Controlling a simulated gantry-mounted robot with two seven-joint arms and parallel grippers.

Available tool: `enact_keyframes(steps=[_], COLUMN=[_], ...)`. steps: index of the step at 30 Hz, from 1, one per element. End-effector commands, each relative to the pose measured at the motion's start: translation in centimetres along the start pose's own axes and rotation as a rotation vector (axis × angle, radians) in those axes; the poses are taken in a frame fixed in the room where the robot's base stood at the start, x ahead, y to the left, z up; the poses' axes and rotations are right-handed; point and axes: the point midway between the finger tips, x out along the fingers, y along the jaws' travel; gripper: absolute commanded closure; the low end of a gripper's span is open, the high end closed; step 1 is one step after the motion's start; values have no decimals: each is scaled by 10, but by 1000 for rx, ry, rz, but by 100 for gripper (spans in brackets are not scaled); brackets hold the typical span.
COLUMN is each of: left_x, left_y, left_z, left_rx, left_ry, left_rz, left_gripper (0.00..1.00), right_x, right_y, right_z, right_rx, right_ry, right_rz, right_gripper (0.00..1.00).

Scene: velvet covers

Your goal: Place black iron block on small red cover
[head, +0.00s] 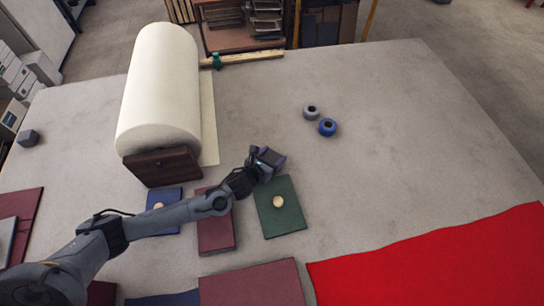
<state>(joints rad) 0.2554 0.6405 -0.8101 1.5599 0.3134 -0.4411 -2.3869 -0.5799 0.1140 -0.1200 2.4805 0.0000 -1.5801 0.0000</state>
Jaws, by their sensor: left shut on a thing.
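My left gripper (262,166) is shut on a small dark thing at its tip, just past the upper edge of the green cover. The thing is mostly hidden by the fingers, so I cannot tell for sure that it is the black iron block. The small red cover (215,232) lies flat on the table, left of the green cover (284,215), partly under my left arm in the picture. Its visible part is bare. A dark grey block (28,138) sits at the table's far left. My right gripper is not in view.
Cream round pieces lie on the green cover and the small blue cover (172,225). A large cream roll (162,85) on a brown stand (162,167) stands at the back left. Grey and blue rolls (327,127) lie further back. Bright red cloth (450,265) covers the front right.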

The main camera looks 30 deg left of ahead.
Motion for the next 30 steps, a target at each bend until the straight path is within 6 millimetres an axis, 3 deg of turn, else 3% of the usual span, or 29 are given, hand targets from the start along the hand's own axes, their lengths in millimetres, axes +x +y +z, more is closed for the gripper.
enact_keyframes(steps=[14, 15, 20, 30], left_x=[3, 3, 2, 1], left_y=[1, 0, 0, 0], left_z=[-2, -6, -5, -3], left_rx=[-2, 0, 0, 0], left_ry=[-8, -1, -1, -1], left_rz=[1, 1, 1, 1], left_gripper=[100, 31, 6, 6], right_x=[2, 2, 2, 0], right_y=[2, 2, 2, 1], right_z=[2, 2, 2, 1], right_rx=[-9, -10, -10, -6], right_ry=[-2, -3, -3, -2], right_rz=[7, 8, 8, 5], right_gripper=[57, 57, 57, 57])
